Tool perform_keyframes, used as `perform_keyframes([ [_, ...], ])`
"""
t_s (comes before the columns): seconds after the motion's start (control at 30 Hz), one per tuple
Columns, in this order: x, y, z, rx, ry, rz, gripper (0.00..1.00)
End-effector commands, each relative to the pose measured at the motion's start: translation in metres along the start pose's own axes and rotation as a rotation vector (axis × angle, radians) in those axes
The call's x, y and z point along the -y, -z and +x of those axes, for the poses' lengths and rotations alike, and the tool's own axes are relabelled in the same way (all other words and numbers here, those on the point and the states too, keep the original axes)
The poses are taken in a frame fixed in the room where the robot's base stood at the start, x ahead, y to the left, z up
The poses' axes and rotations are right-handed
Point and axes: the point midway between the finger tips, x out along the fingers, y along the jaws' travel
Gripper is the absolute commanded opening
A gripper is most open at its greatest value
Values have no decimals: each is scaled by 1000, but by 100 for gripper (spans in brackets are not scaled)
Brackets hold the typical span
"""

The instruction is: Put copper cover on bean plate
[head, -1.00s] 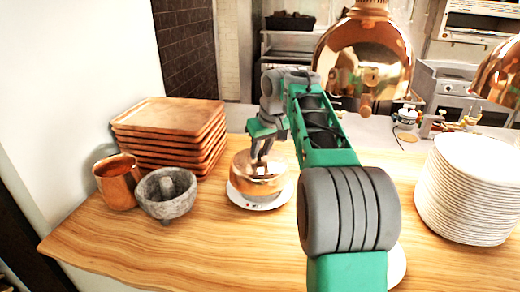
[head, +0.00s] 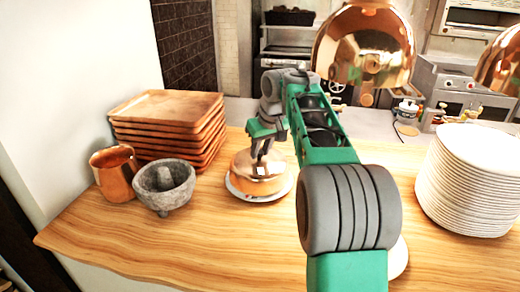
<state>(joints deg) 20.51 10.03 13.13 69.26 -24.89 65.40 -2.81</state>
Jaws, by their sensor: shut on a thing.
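The copper cover (head: 257,183) is a shiny round dome at the middle of the counter. It is over the white bean plate (head: 234,190), whose rim shows around its lower edge. A few small dark specks show at the plate's front rim; the rest of its contents are hidden. The cover looks level and at or very near the plate; I cannot tell whether it rests fully on it. My gripper (head: 262,158) points down from above, shut on the top of the cover. The exact grip point is small and partly unclear.
A stack of wooden trays (head: 167,128), a copper jug (head: 115,175) and a stone mortar (head: 164,187) stand to the left. A tall stack of white plates (head: 465,185) stands at the right. Another white plate (head: 399,260) is mostly hidden behind my arm. Copper lamps (head: 362,45) hang above.

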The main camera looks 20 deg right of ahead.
Motion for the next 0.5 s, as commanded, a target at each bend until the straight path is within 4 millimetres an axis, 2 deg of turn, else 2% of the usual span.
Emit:
perform_keyframes([
  [0.5,0,-1,4,-2,-1,0,0],
])
